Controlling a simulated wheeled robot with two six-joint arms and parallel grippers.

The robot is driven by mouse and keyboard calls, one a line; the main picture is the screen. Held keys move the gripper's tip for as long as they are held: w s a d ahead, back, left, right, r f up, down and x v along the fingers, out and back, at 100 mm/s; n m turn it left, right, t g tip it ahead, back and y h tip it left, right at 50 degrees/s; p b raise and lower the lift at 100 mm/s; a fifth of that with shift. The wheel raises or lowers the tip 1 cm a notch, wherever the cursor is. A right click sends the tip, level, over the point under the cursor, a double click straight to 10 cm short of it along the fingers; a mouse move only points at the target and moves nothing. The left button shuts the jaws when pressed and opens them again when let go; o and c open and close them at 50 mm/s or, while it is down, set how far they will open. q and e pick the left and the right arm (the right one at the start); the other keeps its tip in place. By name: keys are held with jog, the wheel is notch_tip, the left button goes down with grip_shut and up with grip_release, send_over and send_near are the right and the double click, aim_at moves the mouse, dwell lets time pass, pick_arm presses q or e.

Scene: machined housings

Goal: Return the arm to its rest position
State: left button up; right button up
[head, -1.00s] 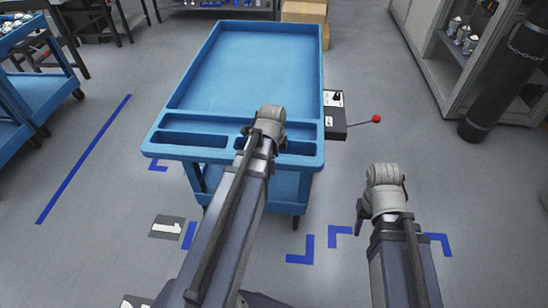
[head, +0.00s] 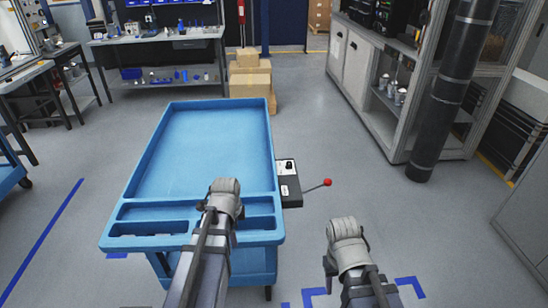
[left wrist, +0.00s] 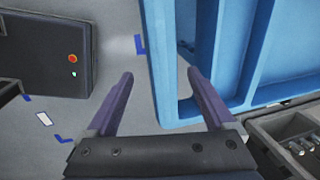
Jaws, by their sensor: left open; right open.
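My left gripper (left wrist: 160,73) is open and empty in the left wrist view, its two dark purple fingers apart beside the blue cart's edge. In the head view my left arm (head: 224,197) reaches over the near trays of the blue cart (head: 265,150); its fingers are hidden there. My right gripper (head: 348,240) is at the end of the right arm, right of the cart over the floor. It is open, with nothing seen in it, though its fingers hardly show. The cart's top is empty.
A black box with a red-knobbed lever (head: 327,183) sticks out from the cart's right side. A dark cylinder (head: 450,100) stands by a grey cabinet (head: 345,60) at right. Cardboard boxes (head: 250,82) and a workbench (head: 160,38) are behind. Floor between cart and cabinet is clear.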

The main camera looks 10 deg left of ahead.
pick_arm(q)
jog(key=s+d+n+g, duration=0.1)
jog(key=s+d+n, duration=0.4)
jog(key=d, duration=0.5)
jog(key=s+d+n+g, duration=0.1)
jog(key=s+d+n, duration=0.4)
jog(key=d, duration=0.6)
jog(key=shift+s+d+f+y, duration=0.15)
jog(key=shift+s+d+y, duration=0.15)
jog(key=shift+s, duration=0.25)
